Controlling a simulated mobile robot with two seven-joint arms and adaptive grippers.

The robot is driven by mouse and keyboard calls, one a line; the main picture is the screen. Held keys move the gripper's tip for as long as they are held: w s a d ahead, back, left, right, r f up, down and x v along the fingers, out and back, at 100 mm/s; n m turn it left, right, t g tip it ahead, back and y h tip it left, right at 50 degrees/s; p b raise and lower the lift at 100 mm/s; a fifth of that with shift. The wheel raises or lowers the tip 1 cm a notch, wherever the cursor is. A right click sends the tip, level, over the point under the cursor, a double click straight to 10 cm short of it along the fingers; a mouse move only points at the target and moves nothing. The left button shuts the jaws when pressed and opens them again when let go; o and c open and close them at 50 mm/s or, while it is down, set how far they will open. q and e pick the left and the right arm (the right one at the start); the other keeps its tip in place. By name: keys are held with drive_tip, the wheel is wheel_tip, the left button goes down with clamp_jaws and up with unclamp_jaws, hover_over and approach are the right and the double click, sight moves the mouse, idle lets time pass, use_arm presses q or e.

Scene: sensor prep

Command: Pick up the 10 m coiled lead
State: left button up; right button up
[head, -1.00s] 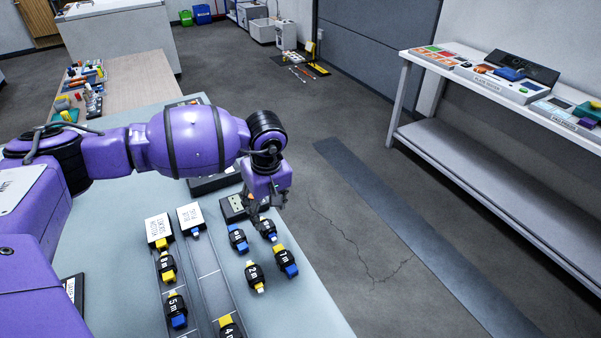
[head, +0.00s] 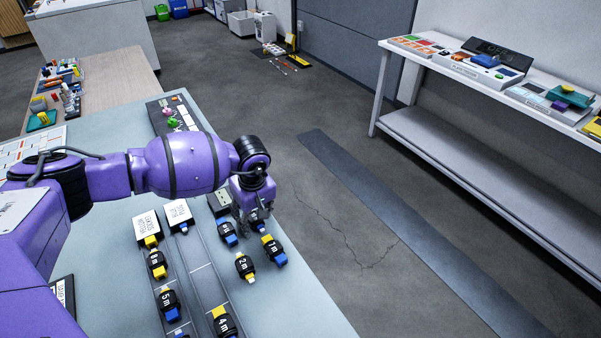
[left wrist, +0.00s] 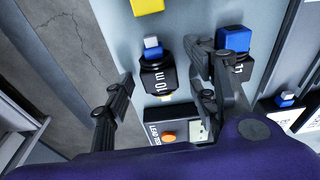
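The 10 m coiled lead (left wrist: 158,80) is a black coil with white lettering and a blue-and-white plug. My left gripper (left wrist: 158,62) is open, with one finger on each side of this lead; I see no clear contact. In the head view, my left gripper (head: 253,217) points down over the lead (head: 257,225), which the fingers partly hide. My right gripper is not in view.
Close by lie a 1 m lead (head: 273,250), a 2 m lead (head: 245,266) and another blue-plugged lead (head: 228,234). More leads, including a 5 m one (head: 170,304), lie in a grey channelled tray (head: 203,274). A box with an orange button (left wrist: 169,137) sits near the fingers.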

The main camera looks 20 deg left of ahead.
use_arm(q)
drive_tip(key=c, duration=1.1)
drive_tip(key=shift+c, duration=0.2)
drive_tip(key=shift+r, duration=0.1)
